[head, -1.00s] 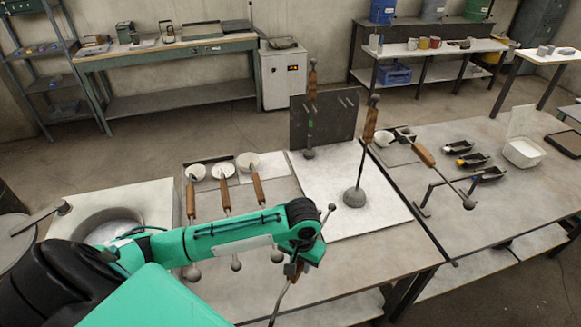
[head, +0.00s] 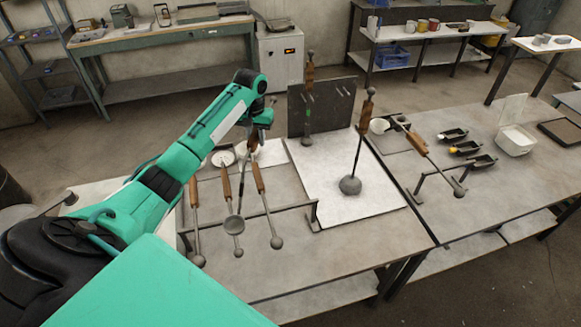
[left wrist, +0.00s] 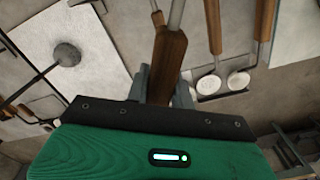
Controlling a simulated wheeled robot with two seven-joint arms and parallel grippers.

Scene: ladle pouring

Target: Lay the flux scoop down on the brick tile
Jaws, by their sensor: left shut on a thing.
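My left gripper (head: 262,115) is above the far side of the near table, shut on the brown wooden handle of a long tool, which I take for the flux scoop. Its handle (head: 250,138) hangs below the gripper, and its shaft runs down to a grey scoop end (head: 233,225) among the racked tools. The left wrist view shows the handle (left wrist: 167,60) between my fingers. I cannot pick out a brick tile with certainty; the arm covers part of the table. My right gripper is not in view.
Several wooden-handled tools rest on a low rail (head: 290,208). White bowls (head: 223,158) sit behind them. A ball-ended tool (head: 350,185) stands on a white sheet (head: 378,197), with a dark panel (head: 335,108) behind. The near front tabletop (head: 320,265) is clear.

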